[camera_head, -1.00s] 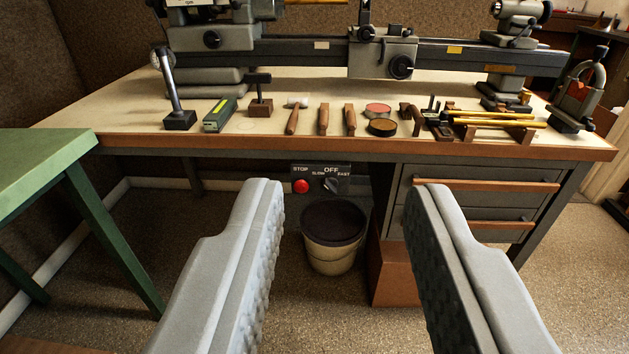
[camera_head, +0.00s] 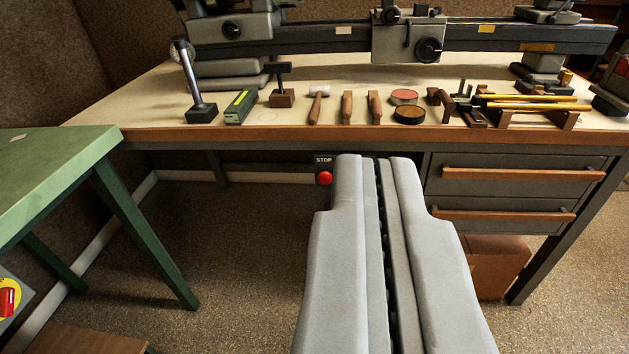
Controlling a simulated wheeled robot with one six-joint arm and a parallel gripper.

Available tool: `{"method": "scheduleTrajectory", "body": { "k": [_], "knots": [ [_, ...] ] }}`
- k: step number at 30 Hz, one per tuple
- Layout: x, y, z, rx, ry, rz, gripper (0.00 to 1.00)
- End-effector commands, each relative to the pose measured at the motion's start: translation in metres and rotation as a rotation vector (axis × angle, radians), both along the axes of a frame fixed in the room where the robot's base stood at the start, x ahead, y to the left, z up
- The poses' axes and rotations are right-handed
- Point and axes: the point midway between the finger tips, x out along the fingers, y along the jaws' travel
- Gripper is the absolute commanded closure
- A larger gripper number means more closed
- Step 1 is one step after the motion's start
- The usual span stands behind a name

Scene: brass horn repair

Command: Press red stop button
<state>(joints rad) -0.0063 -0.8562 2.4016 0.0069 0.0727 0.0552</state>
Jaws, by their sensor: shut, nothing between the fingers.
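The red stop button (camera_head: 324,178) is on a dark control panel (camera_head: 323,160) under the front edge of the workbench, below the word STOP. It shows just left of my fingertips. My gripper (camera_head: 378,160) is shut and empty, pointing forward toward the bench, with a clear gap in depth from the button. The fingers hide the rest of the panel and the bucket below it. Another red control on a yellow plate (camera_head: 9,297) shows at the far left edge, cut off by the frame.
The wooden-edged workbench (camera_head: 270,136) carries a lathe (camera_head: 330,38) and several hand tools. Drawers (camera_head: 515,188) are right of my fingers, with a brown box (camera_head: 497,262) below. A green table (camera_head: 60,160) stands at left. The floor (camera_head: 240,240) between is clear.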

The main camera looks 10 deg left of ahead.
Motion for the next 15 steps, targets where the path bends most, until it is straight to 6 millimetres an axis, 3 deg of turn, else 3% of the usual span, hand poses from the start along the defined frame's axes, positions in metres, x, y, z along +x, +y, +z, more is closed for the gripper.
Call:
{"method": "scheduleTrajectory", "body": {
  "k": [15],
  "knots": [
    [0.107,0.013,-0.046,0.319,0.001,0.01,1.0]
  ]
}}
